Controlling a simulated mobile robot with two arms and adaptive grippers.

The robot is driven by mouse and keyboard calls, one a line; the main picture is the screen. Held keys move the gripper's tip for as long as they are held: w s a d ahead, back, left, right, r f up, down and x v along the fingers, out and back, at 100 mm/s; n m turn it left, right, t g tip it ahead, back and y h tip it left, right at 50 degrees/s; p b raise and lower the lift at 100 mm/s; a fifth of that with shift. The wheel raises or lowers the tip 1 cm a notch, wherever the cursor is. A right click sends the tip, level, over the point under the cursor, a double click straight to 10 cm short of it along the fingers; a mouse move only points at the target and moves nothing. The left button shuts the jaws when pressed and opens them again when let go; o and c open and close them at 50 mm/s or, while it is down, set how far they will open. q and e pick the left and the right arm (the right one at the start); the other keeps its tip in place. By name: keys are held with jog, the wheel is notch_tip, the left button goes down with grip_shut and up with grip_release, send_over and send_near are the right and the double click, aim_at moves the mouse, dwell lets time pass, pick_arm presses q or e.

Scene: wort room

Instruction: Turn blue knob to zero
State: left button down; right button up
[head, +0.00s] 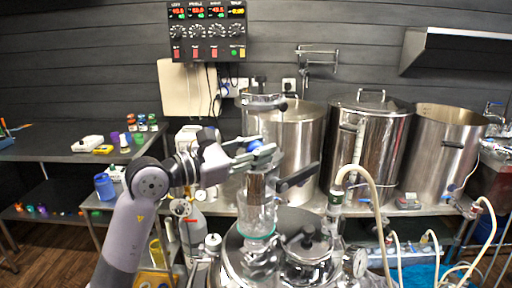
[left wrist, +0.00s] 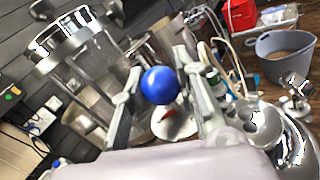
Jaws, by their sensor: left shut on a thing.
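The blue knob is a round, glossy blue ball (left wrist: 160,86), between the two fingers of my left gripper (left wrist: 157,92) in the left wrist view. In the head view a small patch of the blue knob (head: 253,146) shows at my left gripper (head: 262,156). The gripper is shut on the knob, above the clear glass column (head: 257,216) of the steel vessel. The knob's stem and its exact angle are hidden. My right gripper is not in view.
Steel pots (head: 368,150) stand on a bench behind. A control panel (head: 208,31) hangs on the wall. A steel lid (head: 309,247) and a hose (head: 372,190) are close to the column. A dark side table (head: 50,147) with small items stands at left.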

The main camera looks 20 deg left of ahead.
pick_arm(q)
jog(key=c, duration=1.2)
grip_release()
jog(key=shift+s+a, duration=0.1)
jog(key=v, duration=1.1)
jog(key=shift+s+a, duration=0.25)
jog(key=shift+s, duration=0.1)
